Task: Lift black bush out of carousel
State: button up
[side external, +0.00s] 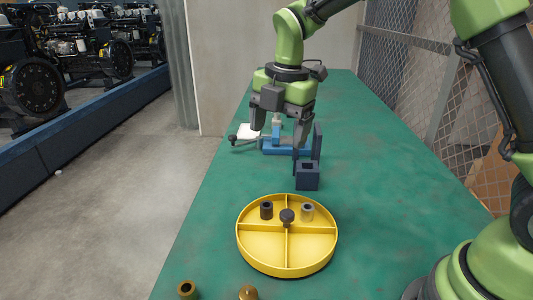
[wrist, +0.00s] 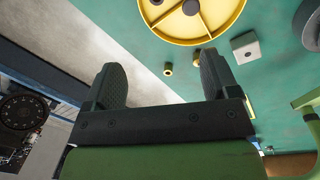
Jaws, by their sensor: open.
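The yellow round carousel (side external: 288,268) lies on the green table and is split into compartments by dividers, with a dark knob (side external: 287,216) at its centre. The black bush (side external: 266,210) stands upright in the back left compartment. A grey bush (side external: 307,211) stands in the back right compartment. My gripper (side external: 277,134) is open and empty, behind and above the carousel, over the blue fixture. In the wrist view the fingers (wrist: 161,70) are apart with nothing between them.
A blue fixture (side external: 275,150) with a lever stands behind the carousel, with a dark block (side external: 307,179) in front of it. Two brass parts (side external: 187,290) (side external: 248,293) stand near the front edge. A grey block (wrist: 245,46) shows in the wrist view.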

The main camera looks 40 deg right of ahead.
aim_at(266, 205)
jog(key=shift+w+a+f+n+g+h, duration=0.15)
jog(key=shift+w+f+n, duration=0.55)
jog(key=shift+f, duration=2.2)
jog(key=shift+w+f+n+g+h, duration=0.1)
jog(key=shift+w+f+n+g, duration=0.15)
jog(key=shift+f+n, duration=1.85)
jog(key=shift+w+a+f+n+g+h, duration=0.15)
jog(key=shift+w+f, duration=0.3)
jog(key=shift+f, duration=3.3)
jog(key=shift+d, duration=0.1)
jog(key=shift+c, duration=0.5)
grip_shut()
jog(key=shift+r, duration=3.05)
